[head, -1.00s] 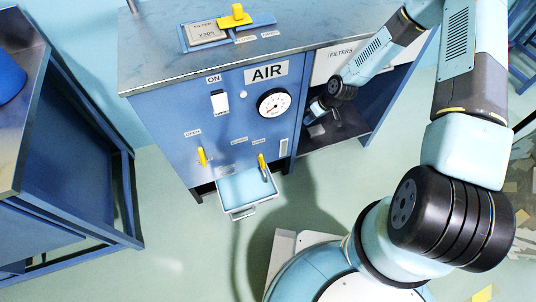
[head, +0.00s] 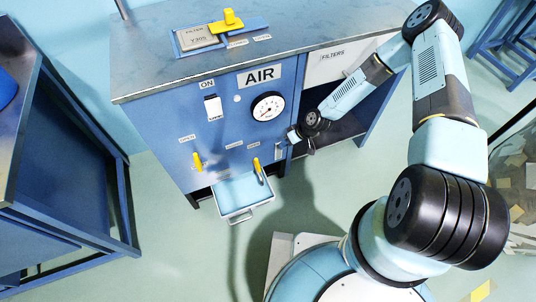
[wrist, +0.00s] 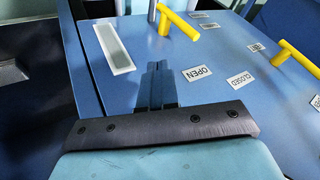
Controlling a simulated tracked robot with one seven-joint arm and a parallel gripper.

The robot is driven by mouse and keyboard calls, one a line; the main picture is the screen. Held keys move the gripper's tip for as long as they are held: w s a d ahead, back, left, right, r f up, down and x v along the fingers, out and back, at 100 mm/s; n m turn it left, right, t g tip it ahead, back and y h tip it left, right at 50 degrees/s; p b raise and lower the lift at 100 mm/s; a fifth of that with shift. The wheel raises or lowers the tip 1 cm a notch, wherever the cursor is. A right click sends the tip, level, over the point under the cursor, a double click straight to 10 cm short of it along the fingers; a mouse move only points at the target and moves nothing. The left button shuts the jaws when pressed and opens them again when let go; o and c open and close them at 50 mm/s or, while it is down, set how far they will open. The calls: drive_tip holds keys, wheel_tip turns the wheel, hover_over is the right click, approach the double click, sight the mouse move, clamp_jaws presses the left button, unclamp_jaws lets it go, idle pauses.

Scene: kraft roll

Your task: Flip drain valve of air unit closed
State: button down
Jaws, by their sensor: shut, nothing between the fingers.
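The blue air unit (head: 225,125) has two yellow valve levers low on its front. The right lever (head: 257,166) hangs above a pulled-out tray; the left lever (head: 197,161) is apart from it. The pictures do not spell out which is the drain valve. In the wrist view the right lever (wrist: 178,25) lies beyond an OPEN label (wrist: 197,72) and a CLOSED label (wrist: 240,80). My gripper (head: 291,135) is shut and empty near the unit's right front edge. In the wrist view its fingers (wrist: 158,82) point toward the right lever, apart from it.
The light-blue tray (head: 248,213) juts out below the right lever. A pale strip (wrist: 114,48) lies beside my fingers. A gauge (head: 267,107) and an ON switch (head: 213,108) sit higher. An open bay (head: 335,130) is at right; a blue table (head: 75,150) stands left.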

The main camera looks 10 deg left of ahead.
sight(256, 162)
drive_tip(key=s+a+f, duration=0.3)
drive_tip(key=a+f, duration=0.5)
drive_tip(key=shift+a+f, duration=0.15)
drive_tip(key=shift+a, duration=0.15)
drive_tip(key=shift+s+a, duration=0.1)
idle(0.5)
